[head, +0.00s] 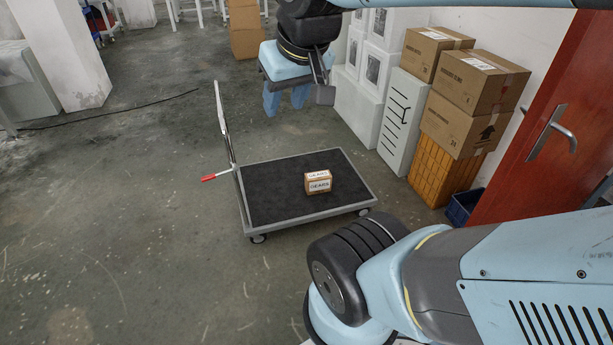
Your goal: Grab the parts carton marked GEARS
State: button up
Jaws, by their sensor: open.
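The small brown carton (318,182) marked GEARS on white labels sits on the black deck of a flat trolley (268,190), right of the deck's middle. The height of the gripper over the trolley is hard to tell from this one view.
The trolley's upright handle (223,122) with a red lever (208,178) stands at its left end. Large cardboard boxes (465,133) on an orange crate (439,172), white cabinets (403,120) and a red door (560,120) line the right. Floor left of the trolley is clear except a cable.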

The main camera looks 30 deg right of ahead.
aim_at(317, 182)
jog(key=z, duration=0.1)
jog(key=i, duration=1)
jog(key=u, duration=0.1)
